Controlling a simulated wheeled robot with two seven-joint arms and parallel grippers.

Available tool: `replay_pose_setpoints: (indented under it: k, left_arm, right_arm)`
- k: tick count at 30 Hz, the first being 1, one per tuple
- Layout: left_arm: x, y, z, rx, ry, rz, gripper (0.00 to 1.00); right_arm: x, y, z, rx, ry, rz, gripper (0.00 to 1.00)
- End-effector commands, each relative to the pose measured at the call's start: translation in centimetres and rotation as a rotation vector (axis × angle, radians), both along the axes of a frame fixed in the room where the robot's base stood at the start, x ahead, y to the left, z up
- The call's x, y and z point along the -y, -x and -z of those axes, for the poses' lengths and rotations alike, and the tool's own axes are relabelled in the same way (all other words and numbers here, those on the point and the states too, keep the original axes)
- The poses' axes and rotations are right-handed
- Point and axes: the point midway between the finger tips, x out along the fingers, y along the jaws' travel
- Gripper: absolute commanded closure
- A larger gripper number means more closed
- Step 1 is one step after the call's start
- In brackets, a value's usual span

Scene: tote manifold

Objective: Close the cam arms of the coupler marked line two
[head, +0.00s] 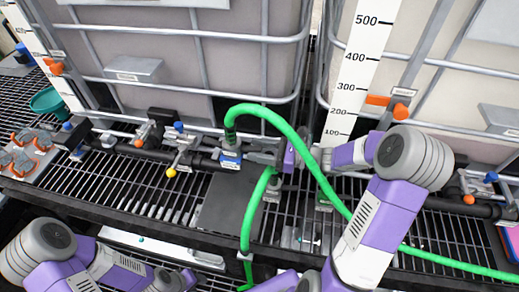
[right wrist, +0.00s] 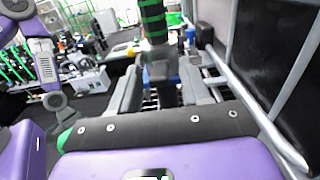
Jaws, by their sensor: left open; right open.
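A green hose (head: 282,112) bends down into a dark coupler (head: 231,141) on the pipe in front of the left tank. A small blue-edged label (head: 231,160) is below it; its writing is too small to read. My right gripper (head: 268,154) comes in from the right at this coupler. In the right wrist view its fingers (right wrist: 160,92) are open, one on each side of the dark coupler (right wrist: 159,67) under the green-banded hose (right wrist: 153,18). I cannot tell whether they touch it. The cam arms are not clear to see. My left arm shows at lower left, but its fingers do not.
A valve with a yellow knob (head: 171,172) stands left of the coupler. A dark plate (head: 222,204) lies on the black grating (head: 110,190). The green hose loops past my right arm. Two caged tanks (head: 190,60) close off the back. Orange clamps (head: 22,160) lie at far left.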

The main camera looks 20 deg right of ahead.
Motion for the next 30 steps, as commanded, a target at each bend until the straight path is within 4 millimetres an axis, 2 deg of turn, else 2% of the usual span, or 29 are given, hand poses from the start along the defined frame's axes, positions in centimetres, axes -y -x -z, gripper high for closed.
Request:
replay_pose_setpoints:
  k: [2, 11, 20, 26, 30]
  left_arm:
    - [0.0, 0.0, 0.0, 0.000, 0.000, 0.000, 0.59]
    - [0.0, 0.0, 0.0, 0.000, 0.000, 0.000, 0.59]
    - [0.0, 0.0, -0.8, 0.000, 0.000, 0.000, 0.59]
    - [0.0, 0.0, -3.2, 0.000, 0.000, 0.000, 0.59]
    - [0.0, 0.0, -5.7, 0.000, 0.000, 0.000, 0.59]
  right_arm:
    - [0.0, 0.0, 0.0, 0.000, 0.000, 0.000, 0.53]
    - [0.0, 0.0, 0.0, 0.000, 0.000, 0.000, 0.99]
    - [0.0, 0.0, -0.3, -0.014, 0.020, -0.001, 1.00]
    - [-0.1, 0.0, -1.1, -0.064, 0.086, -0.001, 1.00]
    - [-0.2, -0.1, -1.8, -0.121, 0.160, -0.002, 1.00]
